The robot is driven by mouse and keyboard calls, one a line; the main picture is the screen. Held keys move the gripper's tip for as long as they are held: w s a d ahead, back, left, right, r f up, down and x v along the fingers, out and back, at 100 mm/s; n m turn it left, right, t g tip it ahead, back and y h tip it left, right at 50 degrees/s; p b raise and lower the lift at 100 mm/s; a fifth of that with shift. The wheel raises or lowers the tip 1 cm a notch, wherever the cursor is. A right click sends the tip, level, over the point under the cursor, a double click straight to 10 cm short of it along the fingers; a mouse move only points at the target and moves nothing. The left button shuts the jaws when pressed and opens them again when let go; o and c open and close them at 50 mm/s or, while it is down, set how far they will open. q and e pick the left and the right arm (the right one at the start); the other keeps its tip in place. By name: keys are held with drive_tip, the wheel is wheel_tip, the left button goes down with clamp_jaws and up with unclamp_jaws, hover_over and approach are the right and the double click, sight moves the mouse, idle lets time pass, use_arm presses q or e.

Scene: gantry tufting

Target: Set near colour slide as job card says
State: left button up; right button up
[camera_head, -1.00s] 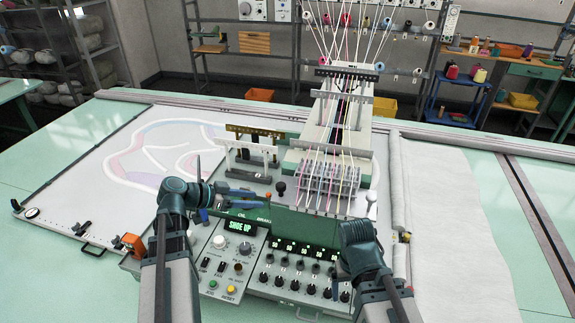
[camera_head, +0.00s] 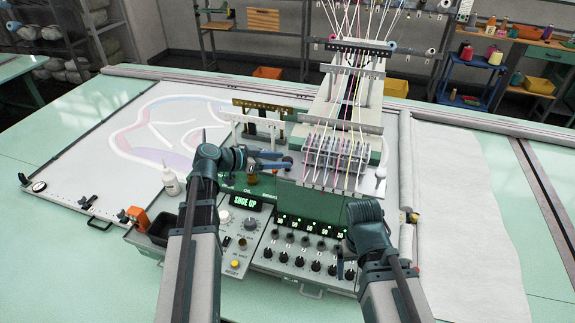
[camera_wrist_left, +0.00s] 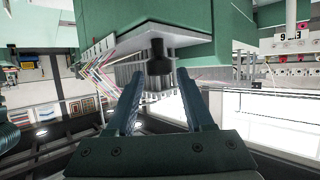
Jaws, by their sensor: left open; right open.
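The tufting machine's head (camera_head: 235,182) is a green housing with coloured yarns running down to a row of grey yarn guides (camera_head: 335,155). My left gripper (camera_head: 285,160) reaches in from the left above the housing, its blue fingers pointing right. In the left wrist view, a black knob (camera_wrist_left: 158,62) lies between and just beyond the open fingertips; contact cannot be told. Which part is the near colour slide is unclear. No job card is readable in the head view. My right gripper (camera_head: 347,265) hangs over the right part of the knob panel; its fingers are mostly hidden.
The control panel's display (camera_head: 250,201) reads "SHOE UP". Several black dials (camera_head: 300,261) fill the front panel. A white ball knob (camera_head: 381,172) stands right of the guides. A white rack (camera_head: 255,122) stands behind my left gripper, and a white bottle (camera_head: 170,180) to its left.

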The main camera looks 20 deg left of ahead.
sight(285, 160)
use_arm(q)
drive_tip(key=shift+b+x, duration=0.4)
drive_tip(key=shift+x, duration=1.25)
drive_tip(key=shift+c, duration=0.3)
clamp_jaws()
